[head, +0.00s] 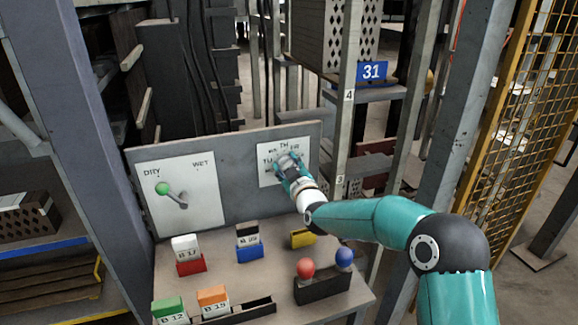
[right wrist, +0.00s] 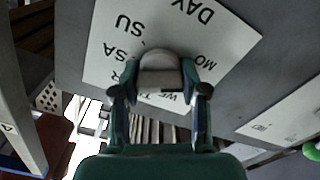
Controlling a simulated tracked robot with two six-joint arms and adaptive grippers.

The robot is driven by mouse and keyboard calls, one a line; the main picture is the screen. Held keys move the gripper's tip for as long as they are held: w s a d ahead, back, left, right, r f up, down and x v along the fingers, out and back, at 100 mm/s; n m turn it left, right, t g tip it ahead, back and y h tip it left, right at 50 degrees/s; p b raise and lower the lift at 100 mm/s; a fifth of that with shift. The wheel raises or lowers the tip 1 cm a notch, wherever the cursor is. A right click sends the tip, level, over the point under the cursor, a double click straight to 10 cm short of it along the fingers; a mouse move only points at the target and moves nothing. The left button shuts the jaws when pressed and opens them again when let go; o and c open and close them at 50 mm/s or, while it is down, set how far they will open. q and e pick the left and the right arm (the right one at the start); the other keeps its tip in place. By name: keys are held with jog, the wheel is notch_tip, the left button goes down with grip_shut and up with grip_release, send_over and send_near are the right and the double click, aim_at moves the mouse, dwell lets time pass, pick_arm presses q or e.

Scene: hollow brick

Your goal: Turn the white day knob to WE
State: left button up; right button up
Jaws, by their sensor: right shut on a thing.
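The white day plate (head: 302,172) is at the right of the grey upright panel. In the right wrist view the day plate (right wrist: 232,42) appears upside down, with DAY, MO, SU, SA and WE readable and other labels partly covered. The pale day knob (right wrist: 161,66) is between the fingers of my right gripper (right wrist: 160,80), which is shut on it. In the head view my right gripper (head: 289,164) covers the knob. Which label the knob points to cannot be told. My left gripper is not in view.
A DRY/WET plate with a green-ball lever (head: 163,188) is left on the panel (head: 240,190). The bench below holds coloured labelled blocks, including a red-and-white one (head: 189,266), and a dark box with red (head: 306,267) and blue (head: 344,257) balls. A metal post (head: 348,100) stands right.

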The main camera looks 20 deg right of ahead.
jog(key=shift+f+m+b, duration=0.2)
jog(key=shift+m+b, duration=0.1)
jog(key=shift+b, duration=0.25)
jog(key=m+b, duration=0.8)
jog(key=b, duration=0.2)
jog(key=shift+d+f, duration=0.1)
jog(key=m+b, duration=0.3)
jog(key=shift+m, duration=0.3)
jog(key=shift+d+m+b, duration=0.15)
jog(key=shift+m+b, duration=0.9)
jog(key=shift+m, duration=0.65)
jog(key=o, duration=1.1)
jog(key=shift+o, duration=0.2)
jog(key=shift+r, duration=0.2)
